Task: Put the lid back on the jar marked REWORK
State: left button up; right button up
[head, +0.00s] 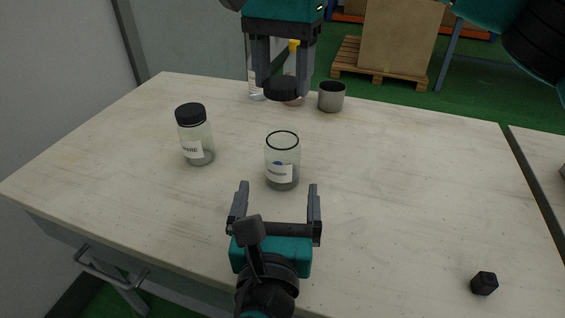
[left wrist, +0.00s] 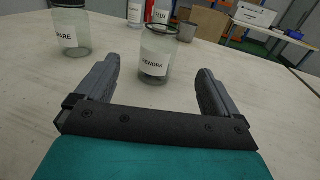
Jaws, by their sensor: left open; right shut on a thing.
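The jar marked REWORK (head: 282,162) stands open and upright mid-table; its label reads in the left wrist view (left wrist: 157,56). My right gripper (head: 284,84) is shut on a black lid (head: 284,90), held in the air behind and above the jar, apart from it. My left gripper (head: 276,197) is open and empty, low in front of the jar; in the left wrist view its fingers (left wrist: 156,85) point toward the jar, one on each side of the line to it. A second jar, marked SPARE (head: 196,140), stands to the left with its black lid on.
A metal cup (head: 331,97) and bottles (head: 256,85) stand at the back of the table, partly behind my right gripper. The table's right half (head: 420,180) is mostly clear.

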aim_at(281, 162)
pick_arm(q)
jog(key=w, duration=1.1)
jog(key=shift+w+d, duration=0.15)
jog(key=shift+d, duration=0.2)
jog(key=c, duration=1.5)
pick_arm(e)
jog(key=shift+f, duration=2.5)
